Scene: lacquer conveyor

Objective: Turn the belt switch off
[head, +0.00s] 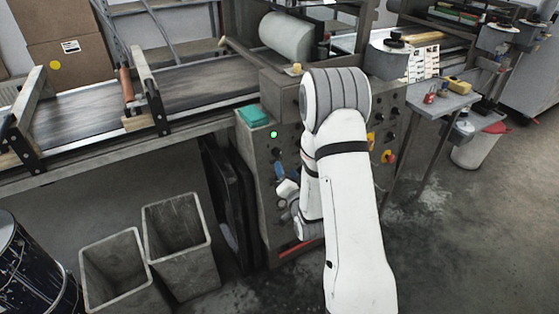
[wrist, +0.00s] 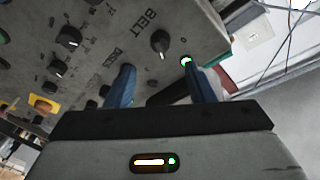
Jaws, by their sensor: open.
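The belt switch (wrist: 160,42) is a round black knob with a white pointer mark, beside the printed word BELT on the grey control panel (wrist: 110,25). In the wrist view my gripper (wrist: 159,68) is open. Its two blue fingers are spread, with the knob beyond their tips and between them; contact is not visible. A green lamp (wrist: 186,61) glows near the right finger. In the head view the lit green lamp (head: 273,134) is on the panel's left part, and my gripper (head: 281,172) is just below, partly hidden by my arm.
The conveyor belt (head: 190,85) runs left from the panel. Other knobs (wrist: 69,37) and a yellow part (wrist: 42,104) share the panel. Two grey bins (head: 180,240) and a dark drum (head: 30,270) stand at lower left. A small table (head: 440,105) stands at right.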

